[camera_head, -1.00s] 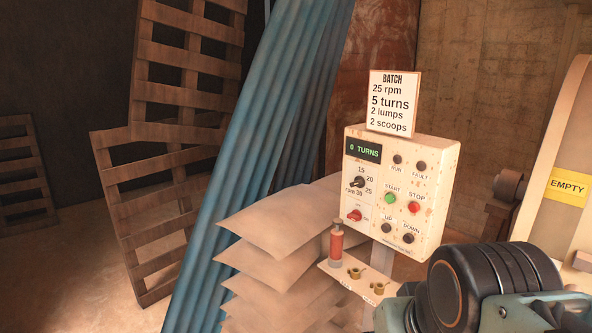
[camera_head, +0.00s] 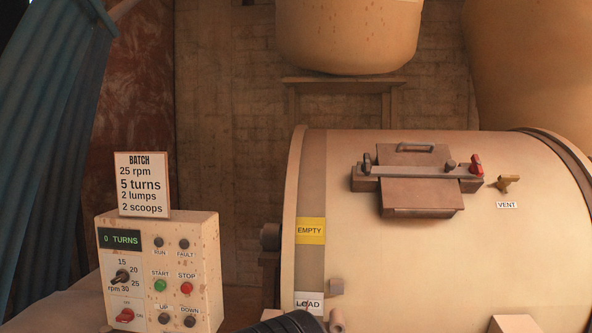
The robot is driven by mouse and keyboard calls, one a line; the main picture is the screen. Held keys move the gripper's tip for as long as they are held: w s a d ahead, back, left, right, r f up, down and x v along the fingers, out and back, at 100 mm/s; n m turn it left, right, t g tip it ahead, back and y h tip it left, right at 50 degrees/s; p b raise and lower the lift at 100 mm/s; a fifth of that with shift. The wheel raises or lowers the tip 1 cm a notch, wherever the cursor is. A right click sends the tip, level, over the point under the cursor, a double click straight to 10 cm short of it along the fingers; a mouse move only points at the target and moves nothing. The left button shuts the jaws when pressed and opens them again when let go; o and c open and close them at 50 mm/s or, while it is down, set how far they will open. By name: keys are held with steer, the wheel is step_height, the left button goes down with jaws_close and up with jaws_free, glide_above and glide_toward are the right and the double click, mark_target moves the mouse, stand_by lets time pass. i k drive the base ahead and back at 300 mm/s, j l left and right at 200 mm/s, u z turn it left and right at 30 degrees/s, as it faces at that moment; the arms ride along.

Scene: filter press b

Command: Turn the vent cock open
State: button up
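The vent cock (camera_head: 506,182) is a small brass-coloured handle on the upper right of the big cream drum (camera_head: 400,265). Its handle lies roughly sideways, with the VENT label (camera_head: 507,205) just below it. The picture is too coarse to tell whether the cock is open or closed. A dark rounded part of my arm shows at the bottom edge, well below and left of the cock. My gripper's fingers are not in view.
A hatch (camera_head: 420,180) with a clamp bar and a red knob (camera_head: 476,165) sits left of the cock. The control box (camera_head: 160,270) stands at lower left, its display reading 0 TURNS, under a batch card (camera_head: 142,185). Large rounded vessels (camera_head: 348,35) hang above the drum.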

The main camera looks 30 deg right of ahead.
mark_target(506, 179)
steer(key=z, duration=0.45)
steer(key=l+z, duration=0.1)
steer(key=z, duration=1.25)
steer(key=i+l+z, duration=0.1)
steer(key=z, duration=0.35)
